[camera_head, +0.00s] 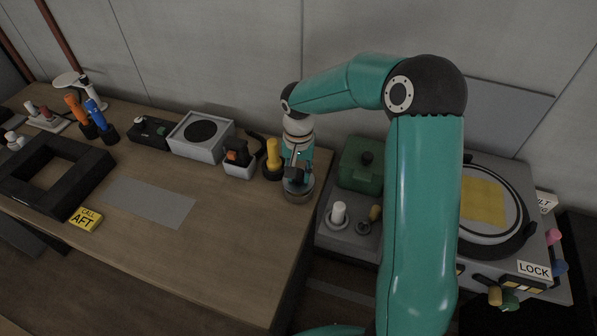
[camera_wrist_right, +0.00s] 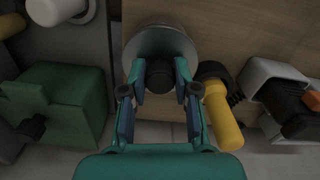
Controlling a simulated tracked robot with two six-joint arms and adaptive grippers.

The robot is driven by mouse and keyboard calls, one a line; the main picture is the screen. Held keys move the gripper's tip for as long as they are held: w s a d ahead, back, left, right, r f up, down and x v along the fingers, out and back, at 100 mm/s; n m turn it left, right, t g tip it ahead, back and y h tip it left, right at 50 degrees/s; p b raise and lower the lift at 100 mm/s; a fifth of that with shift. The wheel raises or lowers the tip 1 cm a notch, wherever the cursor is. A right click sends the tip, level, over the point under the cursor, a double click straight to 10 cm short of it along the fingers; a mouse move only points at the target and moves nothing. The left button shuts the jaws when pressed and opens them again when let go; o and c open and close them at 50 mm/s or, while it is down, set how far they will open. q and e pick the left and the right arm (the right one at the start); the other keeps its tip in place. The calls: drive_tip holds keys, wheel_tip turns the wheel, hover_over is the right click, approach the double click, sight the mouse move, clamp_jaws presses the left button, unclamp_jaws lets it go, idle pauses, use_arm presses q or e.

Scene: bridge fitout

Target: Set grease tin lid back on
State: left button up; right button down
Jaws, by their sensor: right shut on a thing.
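My right gripper (camera_head: 298,176) points down at the right end of the wooden desk. It is shut on the dark knob (camera_wrist_right: 160,76) in the middle of a round grey lid. In the head view, a round grey metal piece (camera_head: 298,194), the grease tin or its lid, shows under the fingers at the desk's right edge. The wrist view shows a round grey rim (camera_wrist_right: 160,32) around the knob. I cannot tell the lid from the tin below it, or whether there is a gap between them. My left gripper is not in view.
A yellow-handled tool (camera_head: 273,158) stands in a dark holder close left of the gripper. A grey box with a dark and orange thing (camera_head: 239,158) is beside it. A green box (camera_head: 360,165) and a white knob (camera_head: 338,213) sit on the console to the right. The desk front is clear.

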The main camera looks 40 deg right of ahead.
sight(299, 172)
drive_tip(key=shift+f+b, duration=0.55)
drive_tip(key=shift+f, duration=0.15)
drive_tip(key=shift+f+b, duration=0.35)
idle(0.4)
drive_tip(key=shift+r, duration=0.1)
drive_tip(key=c, duration=0.8)
unclamp_jaws()
wheel_tip(299, 172, up, 12)
drive_tip(key=shift+f, duration=0.1)
idle(1.2)
